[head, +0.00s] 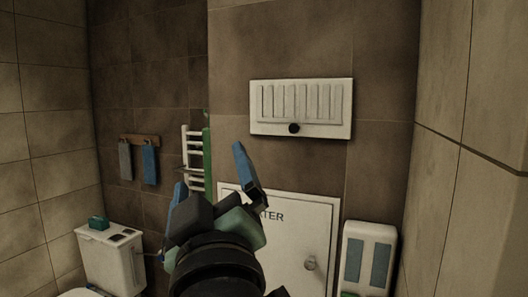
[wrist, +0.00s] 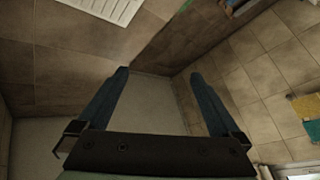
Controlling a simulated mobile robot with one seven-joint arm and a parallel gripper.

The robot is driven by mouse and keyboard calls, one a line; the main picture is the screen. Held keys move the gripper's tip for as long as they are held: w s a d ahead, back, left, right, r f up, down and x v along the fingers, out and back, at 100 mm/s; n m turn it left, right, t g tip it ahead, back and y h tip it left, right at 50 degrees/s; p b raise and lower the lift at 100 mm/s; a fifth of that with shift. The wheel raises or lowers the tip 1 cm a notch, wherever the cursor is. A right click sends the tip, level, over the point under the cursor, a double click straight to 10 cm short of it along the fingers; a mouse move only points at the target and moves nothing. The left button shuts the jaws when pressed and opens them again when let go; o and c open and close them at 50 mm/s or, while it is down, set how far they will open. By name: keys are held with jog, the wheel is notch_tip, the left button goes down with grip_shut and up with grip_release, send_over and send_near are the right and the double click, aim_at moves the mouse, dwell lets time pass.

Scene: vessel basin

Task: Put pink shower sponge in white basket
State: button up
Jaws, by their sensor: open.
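I see no pink shower sponge in either view. I see nothing that is clearly a white basket. My gripper (head: 209,168) is raised in the middle of the head view, with its two blue fingers spread apart. In the wrist view my gripper (wrist: 158,73) is open, with nothing between the fingers but the ceiling or wall surfaces beyond.
A white toilet (head: 112,262) with a green item (head: 98,223) on its tank stands at lower left. Towels (head: 150,164) hang behind it. A white wall hatch (head: 300,108), a lettered white door (head: 312,240) and a white unit with blue-grey panels (head: 367,266) are ahead and right.

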jog(key=s+d+r+m+t+h, duration=0.4)
jog(key=s+d+r+m+t, duration=0.2)
jog(key=s+r+m, duration=0.4)
jog(key=shift+s+d+r+t+h, duration=0.2)
jog(key=shift+s+d+t+h, duration=0.15)
jog(key=shift+s, duration=0.8)
